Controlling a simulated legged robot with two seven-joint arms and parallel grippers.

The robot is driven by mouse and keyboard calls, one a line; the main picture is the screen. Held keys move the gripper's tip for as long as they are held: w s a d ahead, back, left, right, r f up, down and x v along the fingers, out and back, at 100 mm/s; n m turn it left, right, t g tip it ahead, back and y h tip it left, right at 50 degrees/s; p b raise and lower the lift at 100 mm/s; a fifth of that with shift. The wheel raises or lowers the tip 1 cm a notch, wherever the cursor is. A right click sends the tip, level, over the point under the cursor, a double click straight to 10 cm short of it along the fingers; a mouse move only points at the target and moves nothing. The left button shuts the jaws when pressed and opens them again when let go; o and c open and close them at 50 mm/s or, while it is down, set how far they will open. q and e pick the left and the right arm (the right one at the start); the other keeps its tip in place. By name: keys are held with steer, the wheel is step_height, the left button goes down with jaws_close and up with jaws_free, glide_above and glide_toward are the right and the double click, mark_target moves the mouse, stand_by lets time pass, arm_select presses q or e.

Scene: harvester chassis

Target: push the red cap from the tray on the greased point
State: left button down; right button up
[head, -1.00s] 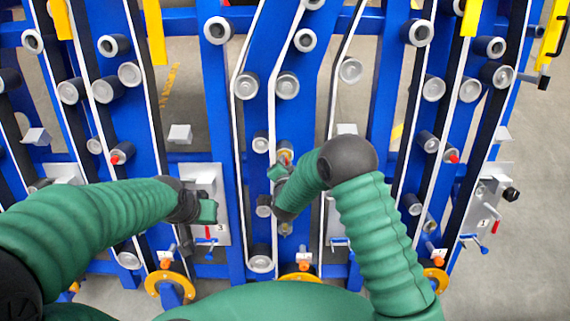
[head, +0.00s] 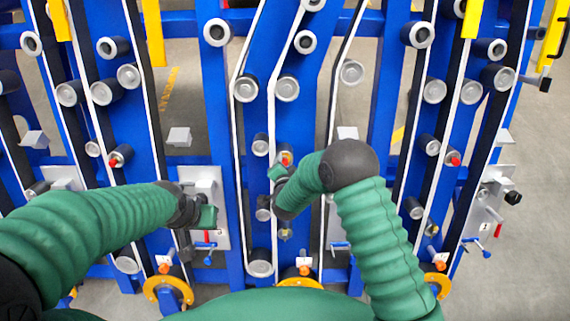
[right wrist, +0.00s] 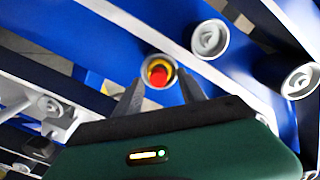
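A red cap (right wrist: 158,75) sits inside a pale metal ring on a blue beam in the right wrist view. In the head view a red-orange spot (head: 286,159) shows just above my right gripper (head: 279,173). In the right wrist view my right gripper (right wrist: 162,88) has its two dark fingers apart, one on each side of the ringed cap, with nothing between them that I can see held. Whether they touch the ring is unclear. My left gripper (head: 207,217) is in front of a grey plate; its fingers are not clear. I cannot make out a tray or grease.
Other red caps sit on the left (head: 116,160) and right (head: 453,160) beams. Rollers (head: 287,89) with black and white belts stick out from the blue frame (head: 385,100). Grey plates (head: 216,183) and orange rings (head: 168,290) stand low. Open floor lies at far right.

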steer(key=b+v, duration=0.1)
steer(key=v, duration=1.5)
steer(key=shift+s+r, duration=0.25)
steer(key=shift+s, duration=0.05)
